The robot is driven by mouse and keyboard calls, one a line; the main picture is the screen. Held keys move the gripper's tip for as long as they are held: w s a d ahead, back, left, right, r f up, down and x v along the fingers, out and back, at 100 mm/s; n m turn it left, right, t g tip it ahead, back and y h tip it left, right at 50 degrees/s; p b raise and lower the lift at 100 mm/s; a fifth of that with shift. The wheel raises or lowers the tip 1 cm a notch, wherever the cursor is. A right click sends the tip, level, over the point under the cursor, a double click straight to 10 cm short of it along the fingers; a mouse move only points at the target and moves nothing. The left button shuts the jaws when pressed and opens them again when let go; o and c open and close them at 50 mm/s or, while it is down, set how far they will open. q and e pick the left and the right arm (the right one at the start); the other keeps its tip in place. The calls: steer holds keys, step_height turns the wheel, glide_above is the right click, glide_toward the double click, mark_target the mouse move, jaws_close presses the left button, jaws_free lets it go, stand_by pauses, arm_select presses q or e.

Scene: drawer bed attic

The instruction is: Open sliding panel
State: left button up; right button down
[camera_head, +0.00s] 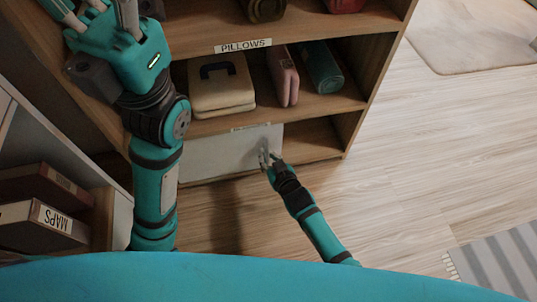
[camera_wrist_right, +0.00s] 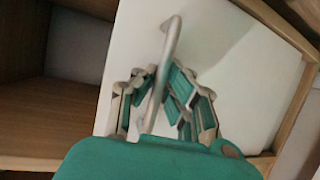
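The white sliding panel (camera_head: 215,155) covers the left part of the lowest compartment of the wooden shelf; the right part is uncovered. In the right wrist view the panel (camera_wrist_right: 240,55) fills the middle, with a grey bar handle (camera_wrist_right: 171,40) on it. My right gripper (camera_head: 269,157) is at the panel's right end. In the wrist view its fingers (camera_wrist_right: 162,85) lie on both sides of the handle; whether they press on it is unclear. My left gripper (camera_head: 95,12) is raised at the upper left, fingers apart and empty, away from the panel.
The shelf above holds a cream case (camera_head: 220,88), a pink item (camera_head: 283,75) and a teal roll (camera_head: 322,68). A pillows label (camera_head: 243,46) is on the edge above. A maps box (camera_head: 45,222) stands at lower left.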

steer(key=c, duration=1.4)
jaws_free()
steer(key=shift+s+d, duration=0.1)
steer(key=v, duration=1.1)
steer(key=shift+s+d+r, duration=0.2)
steer(key=shift+s+d, duration=0.05)
steer(key=shift+s, duration=0.05)
